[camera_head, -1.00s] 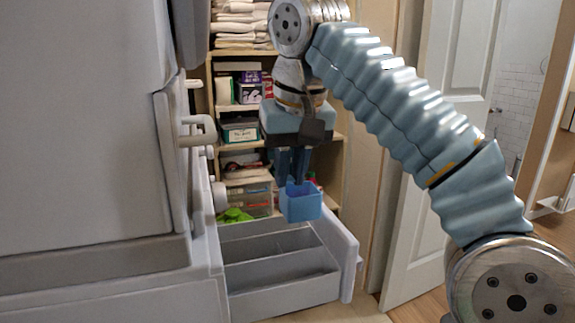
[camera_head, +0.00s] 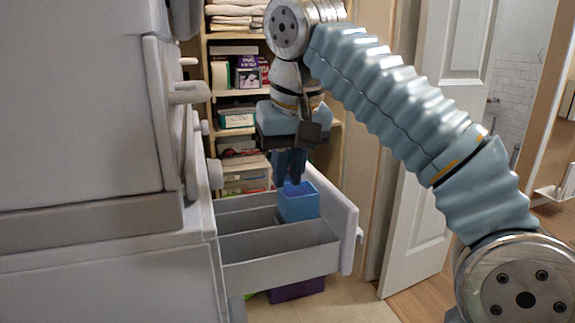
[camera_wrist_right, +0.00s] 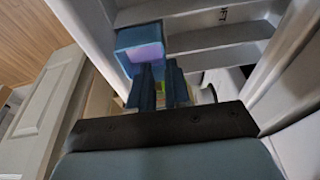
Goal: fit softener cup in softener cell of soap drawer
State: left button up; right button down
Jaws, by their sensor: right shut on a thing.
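The softener cup (camera_head: 298,206) is a small blue open-topped box. My right gripper (camera_head: 292,182) points down and is shut on its wall. The cup is upright at the far right end of the soap drawer (camera_head: 282,262), close to the right-hand wall. I cannot tell whether its base is inside a cell or just above the dividers. The drawer is grey, pulled open, and split by dividers into long cells. In the right wrist view the cup (camera_wrist_right: 140,48) shows beside the fingers (camera_wrist_right: 160,88), with the drawer dividers (camera_wrist_right: 215,38) behind. My left gripper is not in view.
The grey machine (camera_head: 90,120) with protruding handles stands left of the drawer. Shelves (camera_head: 238,90) with towels and boxes are behind. A purple box (camera_head: 298,289) lies on the floor below the drawer. A white door (camera_head: 440,170) is at the right.

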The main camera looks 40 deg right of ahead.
aim_at(287, 199)
jog(key=shift+f, duration=0.3)
jog(key=shift+p, duration=0.6)
dwell(1.4)
jog(key=shift+f+b, duration=1.85)
jog(key=shift+f, duration=0.5)
jog(key=c, duration=1)
grip_release()
jog(key=shift+r, duration=0.1)
jog(key=p+v, duration=0.7)
jog(key=v, duration=0.5)
